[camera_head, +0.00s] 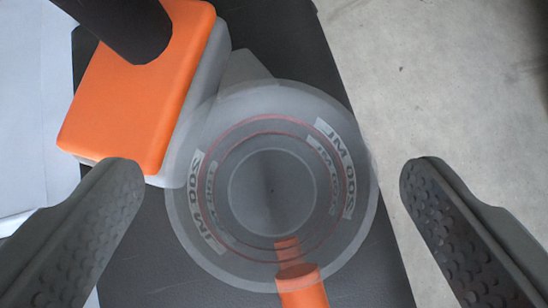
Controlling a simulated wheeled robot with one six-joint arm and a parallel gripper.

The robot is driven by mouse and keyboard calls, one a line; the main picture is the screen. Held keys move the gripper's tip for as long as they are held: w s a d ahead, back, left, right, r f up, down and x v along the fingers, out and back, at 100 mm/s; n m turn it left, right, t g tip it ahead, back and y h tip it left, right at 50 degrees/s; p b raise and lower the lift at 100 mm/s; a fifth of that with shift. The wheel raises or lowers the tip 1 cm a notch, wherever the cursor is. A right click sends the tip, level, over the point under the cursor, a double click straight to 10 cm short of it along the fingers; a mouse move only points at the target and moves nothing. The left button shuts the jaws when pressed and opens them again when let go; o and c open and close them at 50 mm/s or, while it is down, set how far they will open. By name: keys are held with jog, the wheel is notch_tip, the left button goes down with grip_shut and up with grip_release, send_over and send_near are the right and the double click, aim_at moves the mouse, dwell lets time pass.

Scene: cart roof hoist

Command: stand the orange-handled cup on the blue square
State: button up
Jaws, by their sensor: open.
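A clear round cup (272,105) with "200 ML" markings and a red ring line fills the middle of the view, seen from above. Its orange handle (303,289) points toward the bottom of the picture. The cup looks empty and upright on a dark surface. No blue square can be made out in this view.
An orange and grey block-shaped object (140,90) sits close against the cup's upper left. The dark surface (300,50) is narrow. Pale concrete floor (440,80) lies beyond its right edge, and a pale bluish-white area (35,100) lies at left.

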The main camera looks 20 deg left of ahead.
jog(key=shift+x, duration=1.15)
jog(key=c, duration=1.2)
jog(key=shift+o, duration=0.2)
jog(key=shift+r, duration=0.15)
